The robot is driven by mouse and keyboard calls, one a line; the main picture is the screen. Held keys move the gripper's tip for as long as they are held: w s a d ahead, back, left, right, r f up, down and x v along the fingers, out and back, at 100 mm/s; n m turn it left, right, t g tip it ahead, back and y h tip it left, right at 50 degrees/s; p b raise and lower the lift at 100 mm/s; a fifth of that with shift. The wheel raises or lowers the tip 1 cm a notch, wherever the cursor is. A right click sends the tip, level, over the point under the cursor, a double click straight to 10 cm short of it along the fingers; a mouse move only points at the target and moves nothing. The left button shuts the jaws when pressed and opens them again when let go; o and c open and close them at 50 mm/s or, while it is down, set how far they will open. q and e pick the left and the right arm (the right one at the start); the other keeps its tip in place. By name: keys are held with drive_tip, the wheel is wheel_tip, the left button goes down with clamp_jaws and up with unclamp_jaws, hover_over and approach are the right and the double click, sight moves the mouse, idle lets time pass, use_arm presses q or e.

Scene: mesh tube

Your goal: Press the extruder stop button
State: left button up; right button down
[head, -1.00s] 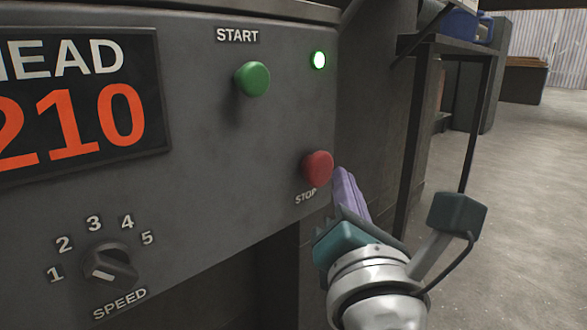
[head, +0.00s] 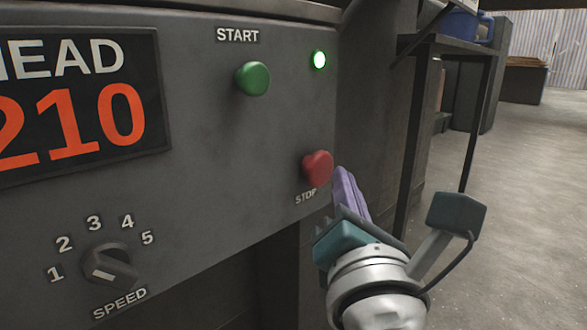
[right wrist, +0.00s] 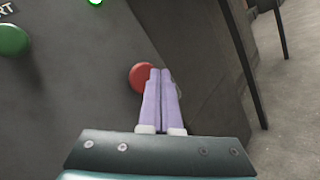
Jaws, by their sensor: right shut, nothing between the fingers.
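The red stop button (head: 317,168) sticks out of the grey control panel near its right edge, above the STOP label. In the right wrist view the red button (right wrist: 140,77) lies just left of the fingertips, partly covered by them. My right gripper (head: 339,172) has its purple fingers shut together with nothing between them. Its tips are just right of the button in the head view; whether they touch it I cannot tell. In the right wrist view the shut fingers (right wrist: 160,72) point toward the panel. My left gripper is not in view.
On the panel are a green start button (head: 253,79), a lit green lamp (head: 319,60), a speed knob (head: 110,267) and a display (head: 80,105) reading 210. A dark shelf stand (head: 450,45) with a blue object stands right of the panel. Open floor (head: 520,180) lies further right.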

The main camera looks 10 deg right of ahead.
drive_tip(key=shift+w+a, duration=0.1)
drive_tip(key=shift+w+a, duration=0.2)
drive_tip(key=shift+w, duration=0.05)
drive_tip(key=shift+w+a+f+b, duration=0.1)
drive_tip(key=shift+w+a+b, duration=0.35)
drive_tip(key=shift+w+b, duration=0.2)
idle(1.1)
drive_tip(key=shift+s, duration=0.15)
drive_tip(key=shift+s+d+p, duration=0.55)
drive_tip(key=shift+s+d, duration=0.1)
drive_tip(key=shift+s, duration=0.15)
drive_tip(key=s+d, duration=0.1)
drive_tip(key=s, duration=0.1)
drive_tip(key=s+d+p, duration=0.1)
drive_tip(key=s+d, duration=0.1)
drive_tip(key=shift+d, duration=0.1)
idle(0.4)
